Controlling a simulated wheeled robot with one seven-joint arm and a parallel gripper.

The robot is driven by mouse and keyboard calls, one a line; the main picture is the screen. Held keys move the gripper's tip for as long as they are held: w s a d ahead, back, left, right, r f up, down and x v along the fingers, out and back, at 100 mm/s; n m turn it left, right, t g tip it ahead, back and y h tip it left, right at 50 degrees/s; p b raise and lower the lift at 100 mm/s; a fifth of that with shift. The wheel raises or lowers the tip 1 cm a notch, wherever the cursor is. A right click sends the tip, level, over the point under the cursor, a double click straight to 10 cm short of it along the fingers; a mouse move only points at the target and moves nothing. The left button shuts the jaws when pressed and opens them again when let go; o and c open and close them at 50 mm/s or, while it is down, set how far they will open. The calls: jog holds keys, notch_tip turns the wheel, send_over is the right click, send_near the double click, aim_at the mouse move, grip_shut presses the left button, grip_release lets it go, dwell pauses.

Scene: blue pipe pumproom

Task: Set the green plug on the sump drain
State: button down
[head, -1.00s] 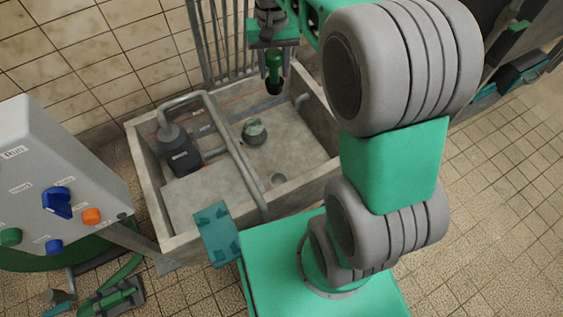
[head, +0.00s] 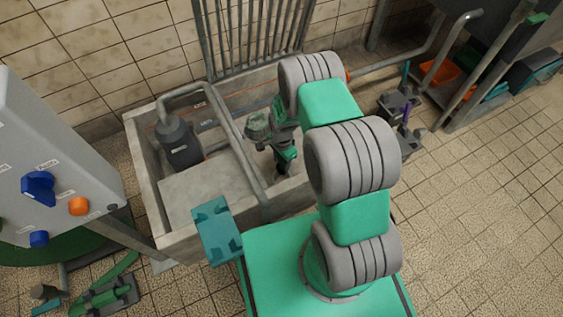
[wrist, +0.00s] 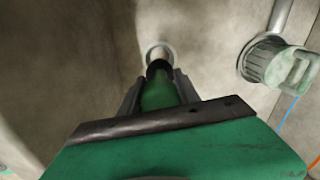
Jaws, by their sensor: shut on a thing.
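The green plug, with a dark lower end, is in my gripper (head: 287,152), low in the concrete sump basin (head: 172,238). In the wrist view the plug (wrist: 158,93) sits between the two dark fingers, which are shut on it. The drain (wrist: 160,48) is a pale ring in the sump floor just beyond the plug's dark end, partly covered by it. Whether the plug touches the drain cannot be told. In the head view my gripper and the plug hide the drain.
A grey-green capped fitting (head: 258,125) stands close beside my gripper; it also shows in the wrist view (wrist: 280,65). A grey pipe (head: 238,150) crosses the basin to the left, with a dark pump (head: 178,143) beyond it. A metal railing (head: 250,35) stands behind.

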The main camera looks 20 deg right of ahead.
aim_at(282, 171)
jog(key=shift+f+b, duration=3.45)
jog(key=shift+f, duration=0.95)
jog(key=c, duration=0.8)
grip_release()
notch_tip(282, 171, up, 8)
jog(key=p, duration=0.4)
